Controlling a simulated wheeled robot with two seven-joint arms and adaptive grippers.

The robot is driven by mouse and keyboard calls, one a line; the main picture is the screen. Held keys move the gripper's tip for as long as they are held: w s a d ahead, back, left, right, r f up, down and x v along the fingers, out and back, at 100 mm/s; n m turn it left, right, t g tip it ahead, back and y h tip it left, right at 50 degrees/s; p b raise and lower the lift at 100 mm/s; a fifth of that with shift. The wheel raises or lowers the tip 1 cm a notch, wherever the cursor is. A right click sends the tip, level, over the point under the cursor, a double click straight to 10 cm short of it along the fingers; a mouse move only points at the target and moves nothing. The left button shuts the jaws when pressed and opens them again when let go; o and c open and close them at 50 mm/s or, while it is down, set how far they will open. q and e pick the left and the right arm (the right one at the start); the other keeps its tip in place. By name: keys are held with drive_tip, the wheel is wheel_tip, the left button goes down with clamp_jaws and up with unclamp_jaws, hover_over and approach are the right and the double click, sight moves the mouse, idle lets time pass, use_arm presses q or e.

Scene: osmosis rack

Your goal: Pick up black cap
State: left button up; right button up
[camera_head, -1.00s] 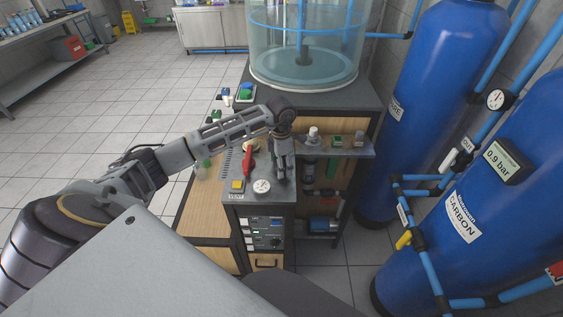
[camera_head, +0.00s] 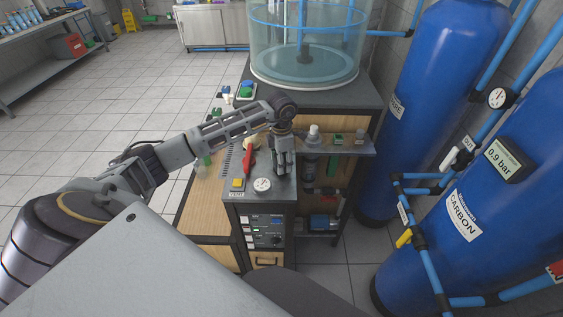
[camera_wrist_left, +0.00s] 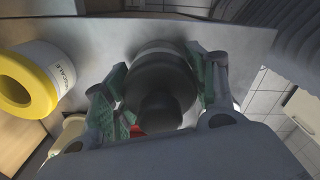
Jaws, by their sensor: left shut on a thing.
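The black cap (camera_wrist_left: 162,85) shows large in the left wrist view, a round dark stepped piece between the green-padded fingers. My left gripper (camera_wrist_left: 160,95) is shut on it, with one pad at each side. In the head view my left gripper (camera_head: 285,168) points down over the grey top of the control cabinet (camera_head: 282,188), right of the red lever (camera_head: 248,160). The cap is hidden by the fingers there, and I cannot tell whether it touches the surface. My right gripper is not in view.
A shelf (camera_head: 352,149) with small bottles and blocks is at the right.

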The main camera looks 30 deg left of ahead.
use_arm(q)
drive_tip(key=shift+r+b, duration=0.75)
drive_tip(key=shift+r, duration=3.95)
drive_tip(key=shift+r, duration=0.1)
